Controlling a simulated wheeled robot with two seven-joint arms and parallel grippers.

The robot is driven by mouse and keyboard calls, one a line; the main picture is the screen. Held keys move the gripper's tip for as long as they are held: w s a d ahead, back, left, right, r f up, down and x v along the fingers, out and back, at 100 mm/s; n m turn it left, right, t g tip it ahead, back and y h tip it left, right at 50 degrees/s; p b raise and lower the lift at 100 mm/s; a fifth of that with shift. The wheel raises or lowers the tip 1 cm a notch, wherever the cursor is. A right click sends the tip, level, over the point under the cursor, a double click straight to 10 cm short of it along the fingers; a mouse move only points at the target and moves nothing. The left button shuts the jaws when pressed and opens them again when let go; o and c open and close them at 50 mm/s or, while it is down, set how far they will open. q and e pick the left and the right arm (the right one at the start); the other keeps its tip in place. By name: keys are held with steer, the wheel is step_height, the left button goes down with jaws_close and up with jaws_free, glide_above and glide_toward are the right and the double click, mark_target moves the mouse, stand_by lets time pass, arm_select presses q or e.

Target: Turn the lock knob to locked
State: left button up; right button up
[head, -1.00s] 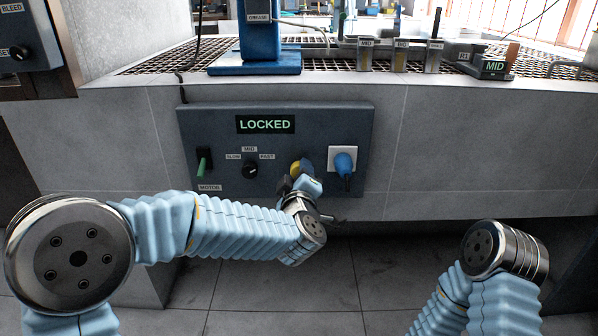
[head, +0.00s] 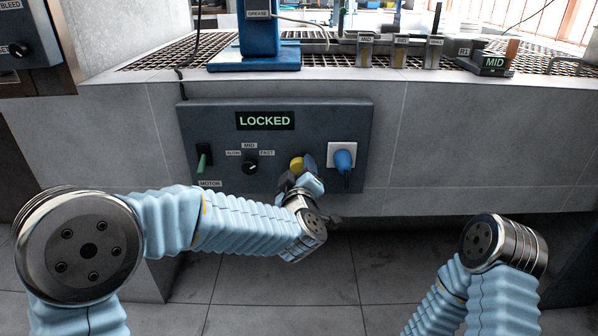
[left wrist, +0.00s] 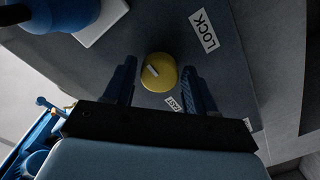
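The yellow lock knob (head: 297,163) is on the dark control panel (head: 225,120), left of the white socket with a blue plug. The panel's display (head: 265,121) reads LOCKED in green. In the left wrist view the knob (left wrist: 158,74) carries a small pale mark, and a LOCK label (left wrist: 204,31) is on the panel near it. My left gripper (left wrist: 159,66) is open, its fingers either side of the knob with visible gaps. In the head view the left gripper (head: 302,173) is at the knob and partly hides it. My right gripper is out of view.
The panel also has a green motor switch (head: 203,160) and a black speed dial (head: 250,167). The blue plug (head: 344,160) is close to the right of my left gripper. A grated counter with labelled holders runs above. The floor below is clear.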

arm_select(q)
steer(key=shift+o, duration=1)
steer(key=s, duration=1.3)
steer(key=shift+s+r+b, duration=0.25)
steer(key=shift+s+b, duration=0.05)
steer(key=shift+s, duration=0.1)
